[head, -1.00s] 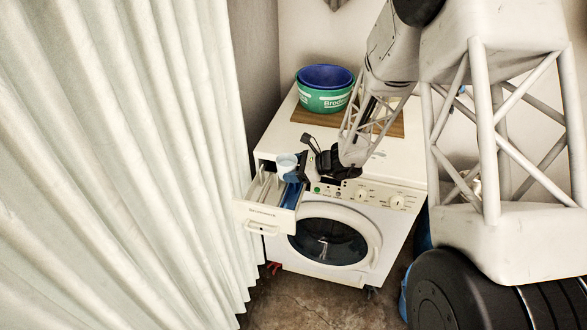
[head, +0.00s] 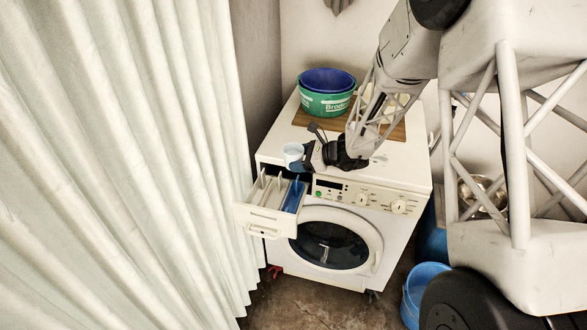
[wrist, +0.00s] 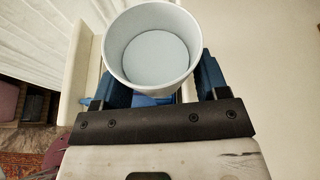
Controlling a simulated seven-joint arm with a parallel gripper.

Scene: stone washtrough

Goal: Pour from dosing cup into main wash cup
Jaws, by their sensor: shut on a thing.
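A small pale blue-white dosing cup (head: 293,153) is held at the left end of my gripper (head: 307,156), near the machine's front top edge, above and behind the open drawer (head: 267,221). In the wrist view the cup (wrist: 112,50) sits between my two blue fingers, its round mouth facing the camera. A smooth pale blue disc shows inside; I cannot tell whether it is the bottom or contents. My gripper is shut on the cup. The drawer has white dividers and a blue part (head: 293,197) at its right; I cannot tell which compartment is the main wash cup.
The white washing machine (head: 398,180) carries a wooden board (head: 308,120) with a green tub (head: 325,104) and a blue basin (head: 327,76). A pale curtain (head: 120,160) hangs left of the drawer. A blue bucket (head: 412,300) stands on the floor at right.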

